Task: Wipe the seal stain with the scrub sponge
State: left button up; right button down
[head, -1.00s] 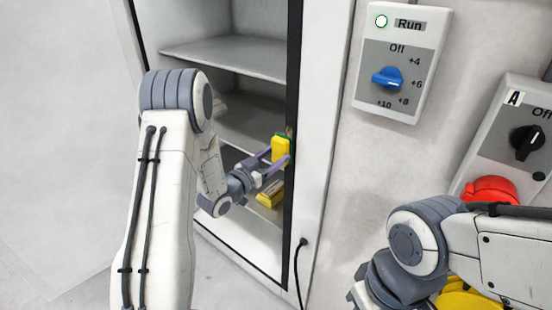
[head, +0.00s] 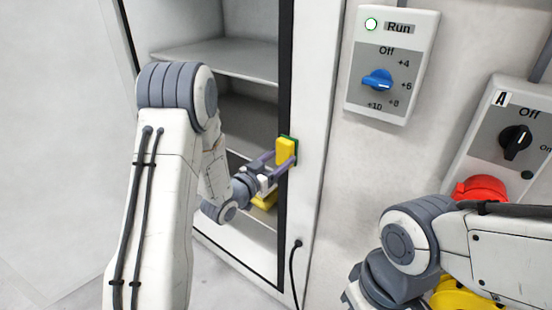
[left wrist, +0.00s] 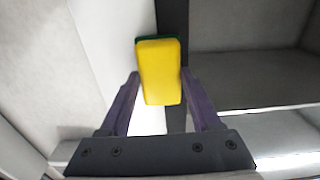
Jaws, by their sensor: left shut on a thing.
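The scrub sponge (head: 286,149) is a yellow block with a green back. My left gripper (head: 284,160) is shut on it, a finger on each side. In the left wrist view the sponge (left wrist: 159,72) stands between the fingertips, green side facing away from me. It is at the black seal (head: 286,80) on the right edge of the cabinet opening, overlapping the seal and the white frame beside it. Whether it touches the seal, I cannot tell. I see no stain on the seal; the sponge hides part of it. My right gripper is out of view.
The open cabinet has grey shelves (head: 215,60), and a yellow object (head: 265,201) lies low inside, partly hidden by my left arm. Right of it are a control box with a blue knob (head: 377,80), another with a black knob (head: 515,139), and a hanging black cable (head: 293,270).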

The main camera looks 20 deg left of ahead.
pick_arm(q)
jog(key=shift+s+a+r+p, duration=0.1)
jog(key=shift+r+p, duration=0.5)
jog(key=shift+r, duration=0.55)
jog(key=shift+w+a+f, duration=0.1)
jog(key=shift+w+a, duration=0.15)
jog(key=shift+a, duration=0.3)
jog(key=shift+w+a, duration=0.3)
jog(key=shift+a, duration=0.35)
jog(key=shift+w+a, duration=0.25)
jog(key=shift+a, duration=0.4)
jog(key=shift+s+b, duration=0.1)
jog(key=shift+b, duration=0.2)
jog(key=shift+b+v, duration=0.4)
jog(key=shift+v, duration=2.5)
jog(key=shift+b+v, duration=0.4)
jog(key=shift+v, duration=1.1)
